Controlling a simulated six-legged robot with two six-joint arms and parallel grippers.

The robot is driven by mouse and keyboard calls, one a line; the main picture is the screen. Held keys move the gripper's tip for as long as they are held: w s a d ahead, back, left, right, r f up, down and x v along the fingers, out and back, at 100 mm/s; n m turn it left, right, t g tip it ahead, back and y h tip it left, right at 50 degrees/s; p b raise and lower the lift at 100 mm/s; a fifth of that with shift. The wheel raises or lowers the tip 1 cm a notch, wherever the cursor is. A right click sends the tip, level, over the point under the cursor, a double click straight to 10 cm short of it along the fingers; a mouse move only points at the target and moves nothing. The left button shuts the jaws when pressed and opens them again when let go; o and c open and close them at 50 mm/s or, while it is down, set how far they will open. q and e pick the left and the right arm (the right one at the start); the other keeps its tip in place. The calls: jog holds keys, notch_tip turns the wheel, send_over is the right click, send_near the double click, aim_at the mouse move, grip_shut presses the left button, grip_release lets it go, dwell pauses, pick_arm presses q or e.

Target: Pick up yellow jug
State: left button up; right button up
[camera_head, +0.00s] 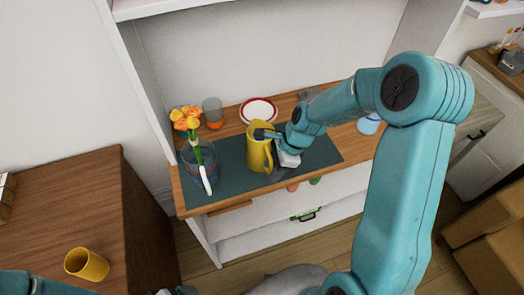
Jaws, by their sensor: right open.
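The yellow jug (258,149) stands upright on a dark grey mat (225,178) on the wooden shelf top. Its handle faces my right gripper (270,143). My right arm reaches in from the right, and the right gripper is open at the jug's right side, by its rim and handle. Its fingers partly overlap the jug, and I cannot tell whether they touch it. Only a piece of my left arm shows at the lower left; I do not see its gripper's jaws.
A glass jug (199,178) with orange flowers (186,118) stands left of the yellow jug. Behind are a glass (213,111) and a red-rimmed plate (258,112). A yellow mug (86,264) sits on the brown cabinet (70,215). Cardboard boxes (490,240) stand at right.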

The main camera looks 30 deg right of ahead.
jog(key=shift+c, duration=0.2)
jog(key=shift+w+f, duration=0.1)
jog(key=shift+w, duration=0.05)
grip_shut()
dwell(1.0)
